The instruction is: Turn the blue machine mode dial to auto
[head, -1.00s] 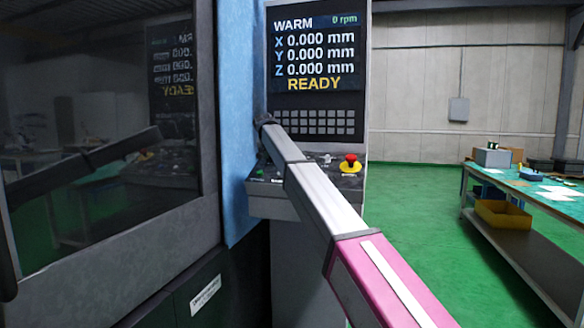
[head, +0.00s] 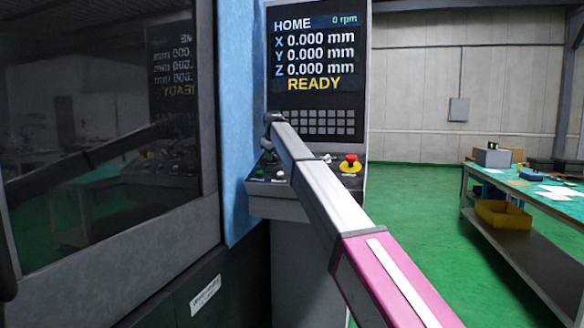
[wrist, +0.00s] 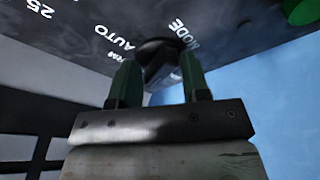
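The blue machine (head: 236,120) stands at left with a control column beside it. Its screen (head: 318,50) reads HOME, 0 rpm and READY. The dark mode dial (wrist: 158,58) shows in the wrist view, next to the printed words MODE and AUTO and a partly hidden word ending in RM. My gripper (wrist: 160,82) has its two green fingers on either side of the dial, seemingly touching it. The dial's pointer cannot be made out.
A red emergency stop (head: 351,160) on a yellow base sits on the control shelf, right of my arm. A green round button (wrist: 302,10) is near the dial in the wrist view. A workbench (head: 545,190) stands at right. The green floor between is clear.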

